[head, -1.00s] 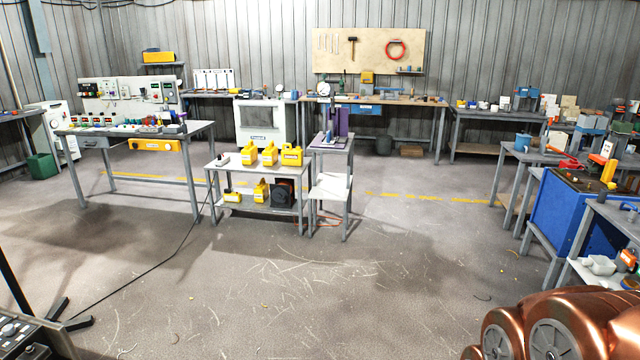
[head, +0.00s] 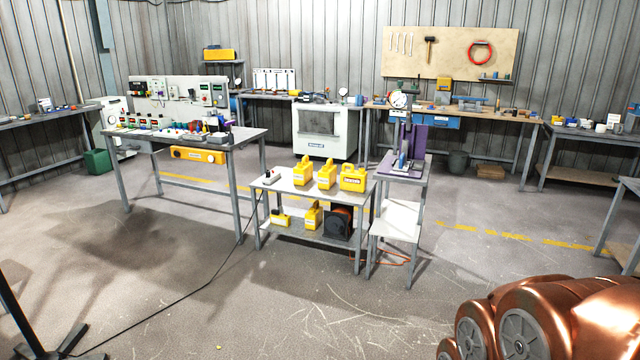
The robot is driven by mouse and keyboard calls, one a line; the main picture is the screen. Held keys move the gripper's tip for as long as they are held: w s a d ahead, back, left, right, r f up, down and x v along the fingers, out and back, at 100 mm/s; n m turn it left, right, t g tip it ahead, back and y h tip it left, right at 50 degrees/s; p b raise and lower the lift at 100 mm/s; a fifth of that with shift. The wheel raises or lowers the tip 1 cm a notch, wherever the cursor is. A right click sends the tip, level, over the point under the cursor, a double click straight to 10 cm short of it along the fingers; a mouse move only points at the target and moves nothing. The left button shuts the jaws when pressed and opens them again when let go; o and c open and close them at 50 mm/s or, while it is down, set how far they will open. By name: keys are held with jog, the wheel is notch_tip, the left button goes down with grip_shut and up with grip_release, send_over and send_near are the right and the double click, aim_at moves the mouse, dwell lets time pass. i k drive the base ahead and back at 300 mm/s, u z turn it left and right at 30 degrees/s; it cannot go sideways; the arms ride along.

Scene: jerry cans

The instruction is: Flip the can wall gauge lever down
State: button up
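Several yellow jerry cans show in the head view. A row of them, including the middle can (head: 326,173) and the right-hand can (head: 353,178), stands on a small grey table (head: 283,184). Smaller yellow cans (head: 312,215) sit on its lower shelf. A round white gauge (head: 398,100) stands on a purple-backed press (head: 412,140) just right of the cans. I cannot make out a gauge lever at this distance. My copper-coloured arm fills the lower right corner. My gripper is outside the view.
A long workbench (head: 188,143) with a control panel stands left of the cans. A black cable (head: 190,292) runs across the floor from the can table. The foreground floor is mostly clear.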

aim_at(409, 92)
jog(key=i, duration=1.95)
jog(key=z, duration=0.35)
jog(key=i, duration=1.8)
jog(key=z, duration=0.35)
